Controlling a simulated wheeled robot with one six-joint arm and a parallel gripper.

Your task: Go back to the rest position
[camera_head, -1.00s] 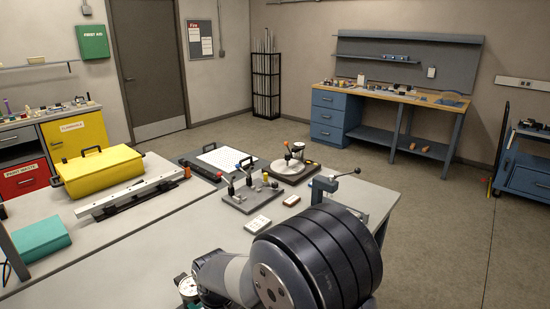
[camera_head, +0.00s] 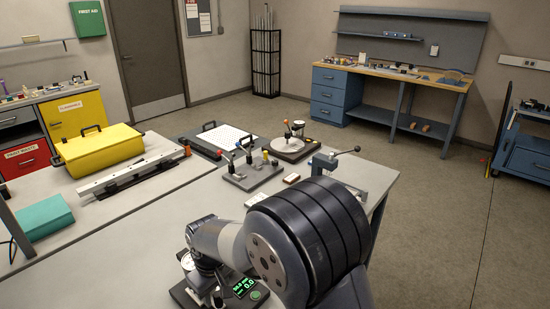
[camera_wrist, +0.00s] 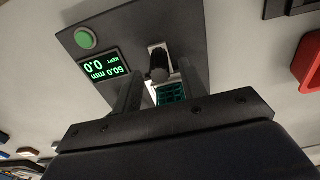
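A test gauge with a dark base, a green button and a lit screen reading 50.0 mm and 0.0 shows in the wrist view (camera_wrist: 103,66). It is also at the bottom of the head view (camera_head: 243,287), partly behind my arm. A small teal lattice specimen (camera_wrist: 171,93) sits on a pale mount under the gauge's dark plunger (camera_wrist: 158,66). My gripper (camera_wrist: 160,88) points towards the gauge, its two fingers apart on either side of the specimen in the picture. A pale gap shows beside the left finger.
The grey bench holds a yellow case (camera_head: 100,150), a long metal rail (camera_head: 130,172), a teal box (camera_head: 43,217), a toggle-clamp fixture (camera_head: 250,174) and a round-plate instrument (camera_head: 295,145). A red tray (camera_wrist: 308,65) is at the wrist view's right. Open floor lies right of the bench.

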